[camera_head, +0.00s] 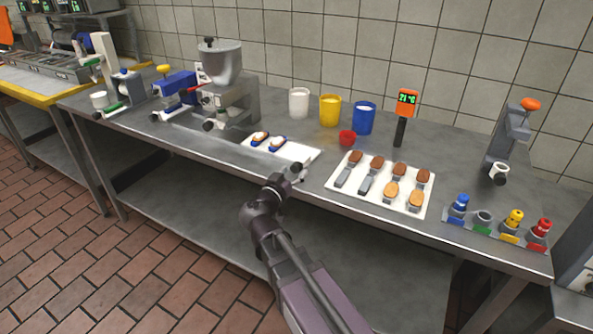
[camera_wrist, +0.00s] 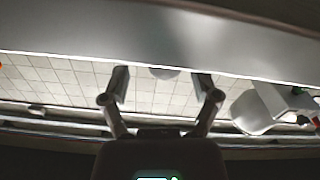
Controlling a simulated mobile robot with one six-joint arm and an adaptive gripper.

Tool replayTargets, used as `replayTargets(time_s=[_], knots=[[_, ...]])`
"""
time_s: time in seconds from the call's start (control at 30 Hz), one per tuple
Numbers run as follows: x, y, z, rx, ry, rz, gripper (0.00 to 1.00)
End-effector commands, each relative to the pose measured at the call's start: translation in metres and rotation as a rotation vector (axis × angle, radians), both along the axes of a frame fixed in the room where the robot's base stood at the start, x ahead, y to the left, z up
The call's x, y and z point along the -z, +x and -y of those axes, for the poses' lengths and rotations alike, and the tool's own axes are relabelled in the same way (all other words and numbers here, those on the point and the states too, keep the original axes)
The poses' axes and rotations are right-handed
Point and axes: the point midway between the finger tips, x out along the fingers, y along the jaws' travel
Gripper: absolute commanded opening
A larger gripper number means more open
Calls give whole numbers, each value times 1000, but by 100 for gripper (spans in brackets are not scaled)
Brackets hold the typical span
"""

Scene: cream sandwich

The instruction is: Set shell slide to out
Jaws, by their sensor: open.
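No part is labelled as the shell slide, and I cannot tell for sure which one it is. A white board (camera_head: 305,156) near the front edge of the counter carries two small filled shells in blue holders (camera_head: 278,143). A blue device with a yellow knob (camera_head: 163,69) stands left of the grey hopper machine (camera_head: 222,65). My gripper (camera_head: 297,169) is beside the front right of the white board, close to the counter edge. In the wrist view my gripper (camera_wrist: 160,88) has its two fingers spread, with nothing between them.
A white tray (camera_head: 343,198) of brown pieces lies to the right. White, yellow and blue cups (camera_head: 363,117) and a small red cup (camera_head: 347,138) stand behind. A thermometer display (camera_head: 407,98), coloured bottles (camera_head: 513,220) and an orange-knobbed press (camera_head: 513,135) are farther right.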

Motion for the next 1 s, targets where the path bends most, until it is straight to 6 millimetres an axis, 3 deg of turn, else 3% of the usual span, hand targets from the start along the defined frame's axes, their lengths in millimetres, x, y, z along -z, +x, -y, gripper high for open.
replayTargets(time_s=[0.6, 1.0], knots=[[0, -74, -37, -2, 1, -1, 79], [0, -91, -46, 0, 1, -2, 79]])
